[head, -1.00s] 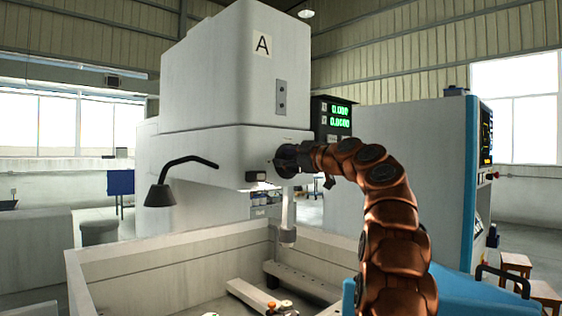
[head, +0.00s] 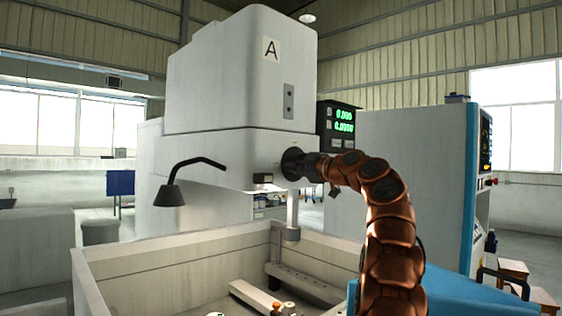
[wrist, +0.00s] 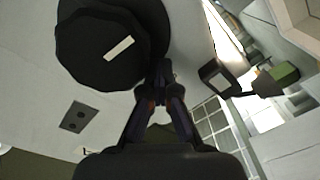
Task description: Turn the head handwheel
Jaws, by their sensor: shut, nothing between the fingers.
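The head handwheel (head: 292,163) is a dark round wheel on the front of the machine head (head: 215,160), mostly hidden by my gripper in the head view. In the wrist view the handwheel (wrist: 90,50) is a black, many-sided knob with a pale bar mark, in front of a larger dark disc. My gripper (wrist: 160,75) is shut and empty. Its fingertips overlap the lower right rim of the wheel in the picture; I cannot tell whether they touch it. My gripper (head: 309,165) shows side-on at the wheel in the head view.
A black lamp on a bent arm (head: 170,193) hangs left of the head. A green-digit readout (head: 337,122) stands behind my arm. The open work tank (head: 180,252) lies below.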

